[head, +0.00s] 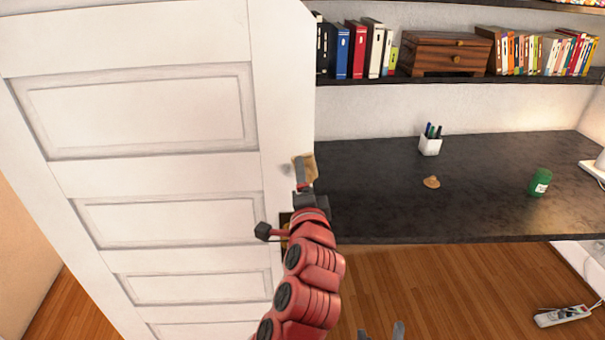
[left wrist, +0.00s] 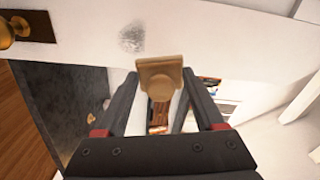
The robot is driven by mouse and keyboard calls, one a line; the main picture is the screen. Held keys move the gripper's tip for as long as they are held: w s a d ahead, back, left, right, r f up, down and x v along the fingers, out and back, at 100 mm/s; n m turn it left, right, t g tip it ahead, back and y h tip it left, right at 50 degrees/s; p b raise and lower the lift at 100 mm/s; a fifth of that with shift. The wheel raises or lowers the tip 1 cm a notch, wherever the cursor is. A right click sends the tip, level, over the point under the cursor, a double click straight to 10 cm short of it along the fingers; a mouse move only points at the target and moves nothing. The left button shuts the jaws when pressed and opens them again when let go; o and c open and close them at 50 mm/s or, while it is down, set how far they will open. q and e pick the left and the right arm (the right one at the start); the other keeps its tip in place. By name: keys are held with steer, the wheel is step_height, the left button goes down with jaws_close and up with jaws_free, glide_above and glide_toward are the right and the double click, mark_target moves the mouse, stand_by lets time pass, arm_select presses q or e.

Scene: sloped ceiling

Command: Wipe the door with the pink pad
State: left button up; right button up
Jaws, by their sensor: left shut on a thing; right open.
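The white panelled door (head: 140,115) stands on the left in the head view; its face also shows in the left wrist view (left wrist: 220,35). A grey smudge (left wrist: 131,38) is on it, faintly visible in the head view (head: 285,169). The pad (left wrist: 160,72) looks tan, not pink. My left gripper (head: 303,187) is shut on the pad, near the door's right edge and beside the smudge. I cannot tell whether the pad touches the door. My right gripper (head: 382,332) is open and empty at the bottom edge, only its fingertips showing.
A brass knob (left wrist: 8,32) on a dark plate sits on the door near the smudge. Right of the door are a dark desk (head: 375,195) with a pen cup (head: 430,146) and green jar (head: 540,182), and a bookshelf (head: 400,80). A power strip (head: 562,316) lies on the floor.

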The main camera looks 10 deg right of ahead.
arm_select(q)
steer(key=shift+s, duration=0.1)
steer(key=s, duration=0.2)
steer(key=shift+s, duration=0.4)
steer(key=shift+a, duration=0.1)
